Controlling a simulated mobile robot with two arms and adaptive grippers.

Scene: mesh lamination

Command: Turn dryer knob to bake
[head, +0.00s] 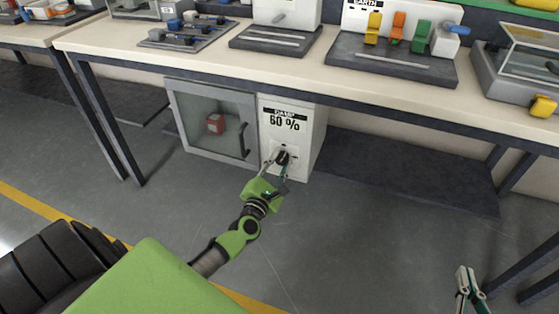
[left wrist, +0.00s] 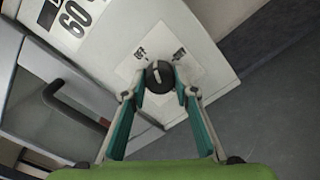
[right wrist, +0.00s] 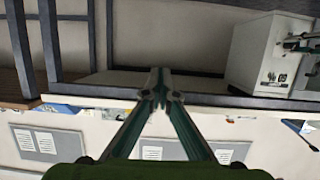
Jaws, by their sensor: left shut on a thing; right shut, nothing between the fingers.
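The dryer (head: 293,133) is a white box under the bench with a glass-door cabinet on its left. Its front panel reads "DAMP 60 %". Its black round knob (left wrist: 159,77) has a light pointer line and sits on a white label plate with "OFF" at one side and a second word that I cannot read clearly. My left gripper (head: 281,160) is at the knob, with its fingertips on either side of it, shut on it. It also shows in the left wrist view (left wrist: 160,96). My right gripper (head: 467,276) is shut and empty, low at the right, far from the dryer.
The glass-door cabinet (head: 212,122) holds a red item (head: 215,124). The bench top (head: 130,40) above carries several trays and fixtures, with yellow, orange and green clamps at the right. Bench legs stand at left and right. The floor in front of the dryer is clear.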

